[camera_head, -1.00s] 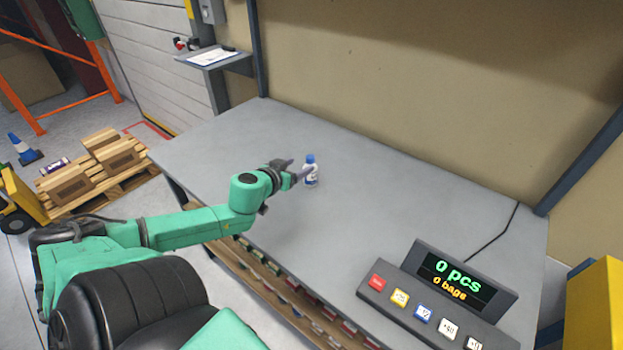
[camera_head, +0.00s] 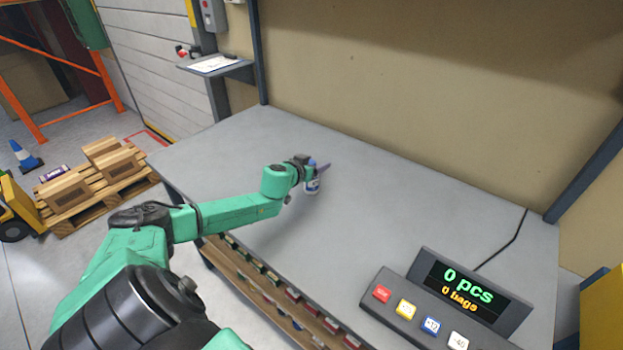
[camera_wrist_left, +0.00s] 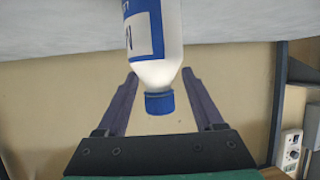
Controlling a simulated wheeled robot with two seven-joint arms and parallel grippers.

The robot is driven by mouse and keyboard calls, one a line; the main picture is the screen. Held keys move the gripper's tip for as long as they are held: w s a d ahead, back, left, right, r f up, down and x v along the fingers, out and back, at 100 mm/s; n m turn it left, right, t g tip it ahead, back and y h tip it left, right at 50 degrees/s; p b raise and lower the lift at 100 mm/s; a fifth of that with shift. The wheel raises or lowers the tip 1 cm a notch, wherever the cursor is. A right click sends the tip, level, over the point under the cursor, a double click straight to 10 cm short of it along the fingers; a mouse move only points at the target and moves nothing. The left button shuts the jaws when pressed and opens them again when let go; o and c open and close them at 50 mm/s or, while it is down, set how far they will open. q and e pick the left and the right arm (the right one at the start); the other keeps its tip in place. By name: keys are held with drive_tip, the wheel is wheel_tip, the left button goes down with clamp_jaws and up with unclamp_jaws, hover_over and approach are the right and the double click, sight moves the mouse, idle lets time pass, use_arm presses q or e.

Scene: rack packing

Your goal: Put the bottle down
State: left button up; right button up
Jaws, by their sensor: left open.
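A white bottle (camera_head: 313,186) with a blue cap and blue label stands upright on the grey table (camera_head: 400,215). My left gripper (camera_head: 317,167) is at its upper part, coming in from the left. In the left wrist view the bottle (camera_wrist_left: 156,45) appears upside down, with its cap towards my palm. The open fingers of my left gripper (camera_wrist_left: 160,76) lie on either side of it, with gaps visible beside the cap and neck. My right gripper is not in view.
A counter console (camera_head: 445,300) with coloured buttons and a display reading 0 pcs, 0 bags sits at the table's right front. A shelf of small boxes (camera_head: 270,280) runs under the front edge. The table around the bottle is clear.

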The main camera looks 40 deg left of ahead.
use_arm(q)
drive_tip(key=shift+w, duration=0.15)
clamp_jaws()
drive_tip(key=shift+r, duration=0.1)
wheel_tip(320, 180, up, 20)
drive_tip(key=p, duration=0.4)
